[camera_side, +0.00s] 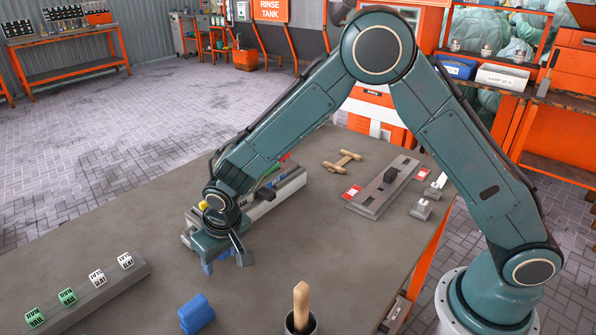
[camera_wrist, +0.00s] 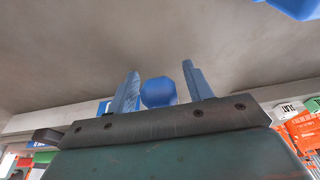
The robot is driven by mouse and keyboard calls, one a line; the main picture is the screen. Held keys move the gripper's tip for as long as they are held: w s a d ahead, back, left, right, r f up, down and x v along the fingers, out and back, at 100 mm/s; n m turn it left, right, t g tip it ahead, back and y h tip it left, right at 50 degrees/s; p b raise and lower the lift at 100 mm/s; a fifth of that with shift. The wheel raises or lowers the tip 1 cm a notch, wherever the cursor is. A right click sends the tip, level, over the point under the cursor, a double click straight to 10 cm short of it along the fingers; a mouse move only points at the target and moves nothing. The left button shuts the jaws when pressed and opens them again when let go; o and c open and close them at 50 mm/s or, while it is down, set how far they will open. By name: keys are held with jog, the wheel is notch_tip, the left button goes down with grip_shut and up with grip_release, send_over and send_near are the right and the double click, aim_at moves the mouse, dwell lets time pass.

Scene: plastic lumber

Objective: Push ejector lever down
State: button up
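My gripper (camera_wrist: 160,80) is open, with its two blue fingers apart in the wrist view. A blue, faceted, rounded piece (camera_wrist: 158,92) shows between the fingers, with a narrow gap on each side. I cannot tell whether it is a lever's knob. In the side view my gripper (camera_side: 226,263) is low over the table, fingers downward, in front of a long grey fixture (camera_side: 262,208) with yellow, green and red parts. My arm hides much of this fixture. I cannot clearly pick out the ejector lever.
A blue block (camera_side: 196,313) lies on the table (camera_side: 320,230) near the front. A cup with a wooden-handled tool (camera_side: 301,305) stands to its right. A rail with labelled blocks (camera_side: 97,289) is at left. A grey plate fixture (camera_side: 383,188) and a wooden piece (camera_side: 343,160) lie farther back.

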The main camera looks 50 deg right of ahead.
jog(key=v, duration=1.4)
dwell(0.4)
jog(key=c, duration=0.9)
jog(key=shift+w+n, duration=0.1)
jog(key=shift+n, duration=0.2)
grip_shut()
notch_tip(320, 180, up, 7)
jog(key=w+a+n+g, duration=0.1)
jog(key=w+n+g, duration=0.1)
jog(key=n, duration=1.5)
jog(key=shift+w+g+h, duration=0.15)
jog(key=shift+g+h, duration=0.25)
